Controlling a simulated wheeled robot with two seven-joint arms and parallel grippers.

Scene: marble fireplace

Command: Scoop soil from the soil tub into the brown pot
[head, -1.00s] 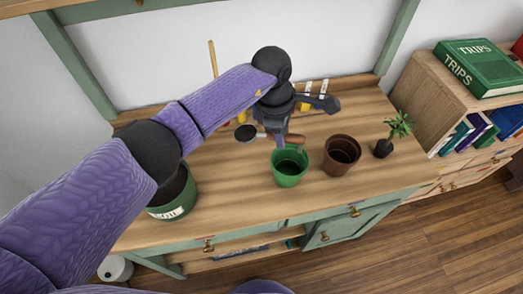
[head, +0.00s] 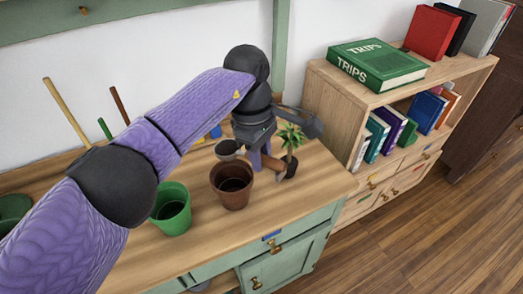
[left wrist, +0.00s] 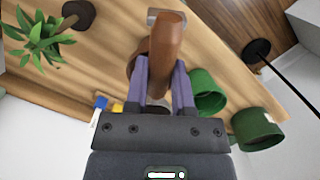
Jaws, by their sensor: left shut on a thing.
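My left gripper (head: 261,158) is shut on the brown handle of a scoop (head: 228,148). The left wrist view shows the handle (left wrist: 163,45) between the two purple fingers (left wrist: 161,85). The grey scoop head shows just behind the brown pot (head: 232,188) in the head view. I cannot tell whether it holds soil. The brown pot stands upright on the bench with a dark inside. The soil tub (head: 12,208), green, is cut off at the left edge of the head view; it also shows in the left wrist view (left wrist: 256,126). My right gripper is not in view.
A green pot (head: 172,210) stands left of the brown pot. A small potted plant (head: 290,142) stands close to the gripper on the right. Long-handled tools (head: 67,112) lean at the back left. A bookshelf (head: 330,85) adjoins the bench on the right.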

